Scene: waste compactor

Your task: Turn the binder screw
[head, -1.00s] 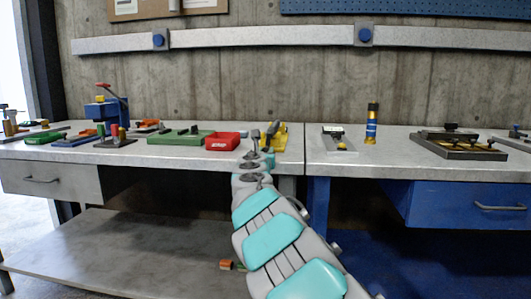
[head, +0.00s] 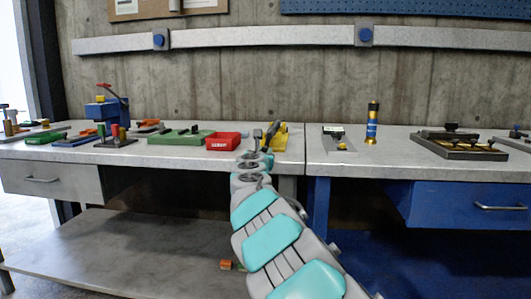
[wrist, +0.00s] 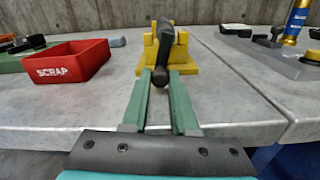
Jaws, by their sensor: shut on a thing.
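A yellow fixture (wrist: 181,62) with a black lever-like screw handle (wrist: 166,45) stands near the front edge of the grey bench. I take this handle as the binder screw. In the wrist view its rounded dark end lies between the green fingertips of my gripper (wrist: 160,77), which is shut on it. The yellow fixture also shows in the head view (head: 281,136), just beyond my arm's end. My arm partly hides the fixture there, and the screw's thread cannot be seen.
A red SCRAP tray (wrist: 68,62) sits close on the left. A green fixture (head: 181,136) lies further left. On the right, past a bench seam, stand a grey plate fixture (head: 338,140) and a blue-and-gold cylinder (head: 372,123). The bench front between them is clear.

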